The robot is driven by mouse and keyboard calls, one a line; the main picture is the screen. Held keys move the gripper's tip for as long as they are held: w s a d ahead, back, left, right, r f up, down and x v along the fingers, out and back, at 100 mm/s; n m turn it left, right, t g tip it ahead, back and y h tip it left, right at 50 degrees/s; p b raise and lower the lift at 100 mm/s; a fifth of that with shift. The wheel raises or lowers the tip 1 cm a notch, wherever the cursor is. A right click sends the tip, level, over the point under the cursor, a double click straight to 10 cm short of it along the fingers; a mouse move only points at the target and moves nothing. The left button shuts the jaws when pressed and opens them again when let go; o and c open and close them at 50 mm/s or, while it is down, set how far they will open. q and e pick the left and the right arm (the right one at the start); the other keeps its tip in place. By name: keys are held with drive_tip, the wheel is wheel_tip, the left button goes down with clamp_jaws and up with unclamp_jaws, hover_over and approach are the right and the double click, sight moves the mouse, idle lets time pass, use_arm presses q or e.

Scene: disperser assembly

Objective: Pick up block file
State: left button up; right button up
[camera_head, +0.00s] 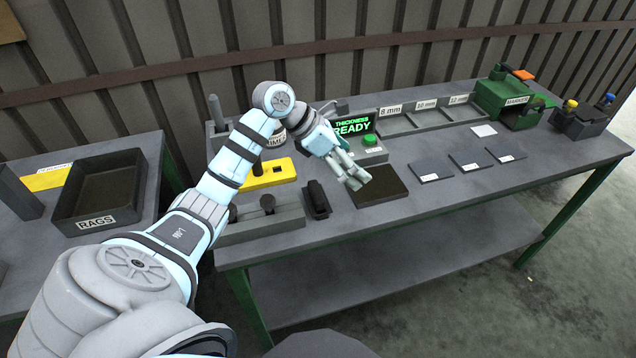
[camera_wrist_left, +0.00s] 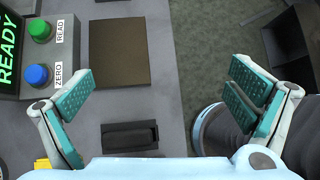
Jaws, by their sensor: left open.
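The block file appears to be the small dark block (camera_head: 317,200) lying on the grey workbench, just right of a grey holder with dark knobs. It also shows in the left wrist view (camera_wrist_left: 130,136), low and left of centre, lying on the bench top. My left gripper (camera_head: 355,178) is open above the bench, near the dark brown pad. In the left wrist view its fingers (camera_wrist_left: 163,85) are spread wide with nothing between them. The file lies below and apart from the fingers. My right gripper is not in view.
A dark brown square pad (camera_head: 380,187) lies right of the file. Behind stand a thickness gauge with a lit READY screen (camera_head: 352,125) and a yellow block (camera_head: 268,174). A grey holder (camera_head: 262,222) borders the file on the left. Thin plates (camera_head: 466,162) lie farther right.

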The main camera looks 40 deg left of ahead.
sight(315, 191)
use_arm(q)
drive_tip(key=s+a+g+y, duration=0.3)
drive_tip(key=s+a+y, duration=0.1)
drive_tip(key=a, duration=0.6)
drive_tip(key=shift+n, duration=0.4)
drive_tip(key=b+x, duration=0.5)
drive_tip(key=x, duration=0.1)
drive_tip(key=s+b+x, duration=0.1)
drive_tip(key=b+x, duration=0.2)
drive_tip(key=shift+a+f+b, duration=0.1)
drive_tip(key=shift+f+b, duration=0.15)
drive_tip(key=shift+b, duration=0.05)
drive_tip(key=x, duration=0.2)
drive_tip(key=s+x, duration=0.1)
drive_tip(key=x, duration=0.1)
drive_tip(key=shift+w+f, duration=0.1)
drive_tip(key=shift+f, duration=0.25)
drive_tip(key=shift+w+f, duration=0.1)
drive_tip(key=shift+f, duration=0.05)
drive_tip(key=c, duration=1.4)
